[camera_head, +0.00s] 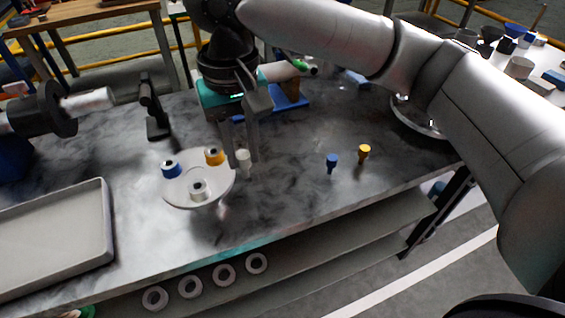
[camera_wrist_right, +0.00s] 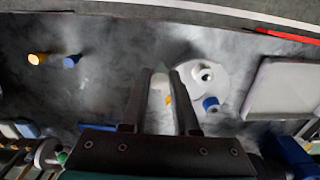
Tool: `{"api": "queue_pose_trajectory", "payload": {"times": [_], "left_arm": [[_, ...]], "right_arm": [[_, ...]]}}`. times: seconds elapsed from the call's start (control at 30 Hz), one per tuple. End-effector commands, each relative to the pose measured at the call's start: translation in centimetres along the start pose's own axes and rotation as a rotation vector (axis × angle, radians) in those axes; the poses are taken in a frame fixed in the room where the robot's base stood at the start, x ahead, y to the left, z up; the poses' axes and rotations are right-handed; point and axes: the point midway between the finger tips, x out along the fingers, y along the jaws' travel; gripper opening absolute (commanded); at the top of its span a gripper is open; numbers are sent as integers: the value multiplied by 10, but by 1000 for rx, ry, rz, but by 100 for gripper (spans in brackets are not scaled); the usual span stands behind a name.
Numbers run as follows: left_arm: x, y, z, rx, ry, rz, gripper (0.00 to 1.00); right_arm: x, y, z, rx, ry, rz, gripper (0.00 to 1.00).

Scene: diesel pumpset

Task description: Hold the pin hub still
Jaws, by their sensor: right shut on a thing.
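The pin hub (camera_head: 222,188) is a round pale disc on the metal table, with a blue collar (camera_head: 172,169), a yellow collar (camera_head: 213,155) and a white collar (camera_head: 198,190) on it. It also shows in the right wrist view (camera_wrist_right: 219,82). My right gripper (camera_head: 240,160) points down at the hub's right edge. It is shut on a small white pin (camera_head: 244,158), which also shows between the fingers in the wrist view (camera_wrist_right: 160,84). I cannot tell whether the pin touches the hub. My left gripper is not in view.
A blue pin (camera_head: 332,160) and a yellow pin (camera_head: 364,152) stand to the right on the table. A grey tray (camera_head: 104,215) lies at the left. Several white rings (camera_head: 224,274) sit on the lower shelf. The table's front right is clear.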

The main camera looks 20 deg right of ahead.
Motion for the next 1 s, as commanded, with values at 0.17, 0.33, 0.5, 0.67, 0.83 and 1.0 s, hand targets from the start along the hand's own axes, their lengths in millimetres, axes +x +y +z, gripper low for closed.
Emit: {"api": "queue_pose_trajectory", "payload": {"times": [0.17,0.33,0.5,0.67,0.83,1.0], "left_arm": [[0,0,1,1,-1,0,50],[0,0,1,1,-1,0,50],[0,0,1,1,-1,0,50],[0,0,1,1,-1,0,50],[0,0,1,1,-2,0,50],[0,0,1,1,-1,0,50]], "right_arm": [[-33,-45,-15,0,6,1,0],[-53,-71,-20,9,3,1,0],[-61,-81,-21,15,0,0,0],[-61,-82,-21,15,0,0,0],[-61,-81,-21,15,-1,-1,0],[-58,-81,-20,15,-1,0,0]]}}
